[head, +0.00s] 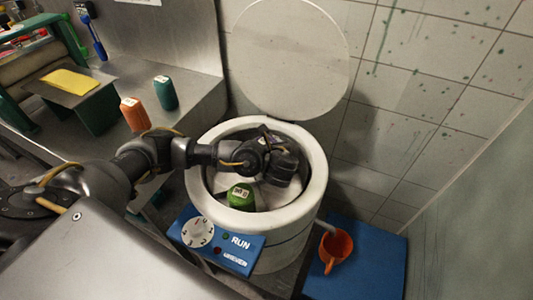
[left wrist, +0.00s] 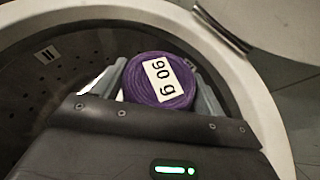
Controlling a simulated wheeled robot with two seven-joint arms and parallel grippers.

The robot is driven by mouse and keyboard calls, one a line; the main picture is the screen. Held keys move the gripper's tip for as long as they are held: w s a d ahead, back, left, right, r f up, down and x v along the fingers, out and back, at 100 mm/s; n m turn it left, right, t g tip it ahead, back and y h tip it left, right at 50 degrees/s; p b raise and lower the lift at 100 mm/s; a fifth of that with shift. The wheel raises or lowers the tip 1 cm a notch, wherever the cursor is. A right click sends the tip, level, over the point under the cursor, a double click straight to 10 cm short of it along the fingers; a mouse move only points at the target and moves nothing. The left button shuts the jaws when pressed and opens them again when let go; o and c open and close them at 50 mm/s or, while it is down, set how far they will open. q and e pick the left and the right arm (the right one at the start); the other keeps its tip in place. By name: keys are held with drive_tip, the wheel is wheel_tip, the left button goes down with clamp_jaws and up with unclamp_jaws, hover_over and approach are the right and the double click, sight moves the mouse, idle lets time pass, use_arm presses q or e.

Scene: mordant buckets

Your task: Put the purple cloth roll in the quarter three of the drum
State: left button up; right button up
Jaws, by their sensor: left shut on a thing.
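The white drum (head: 316,185) is open at the top. A green roll (head: 242,196) with a white label lies in its near part. A label "II" (left wrist: 46,54) is on the dark perforated inner wall in the left wrist view. My right gripper is out of view.
The round lid (head: 290,55) stands open behind the drum. A blue control panel (head: 222,246) with a dial is at its front. An orange jug (head: 336,246) stands on a blue surface at right. Orange (head: 135,114) and green (head: 165,93) labelled rolls stand on the metal bench.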

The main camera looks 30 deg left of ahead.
use_arm(q)
drive_tip(key=shift+w+d+f, duration=0.1)
drive_tip(key=shift+w+f, duration=0.15)
drive_tip(key=shift+f, duration=1.55)
drive_tip(key=shift+f, duration=0.1)
drive_tip(key=o, duration=1.1)
drive_tip(key=shift+b, duration=0.3)
drive_tip(key=shift+o, duration=0.2)
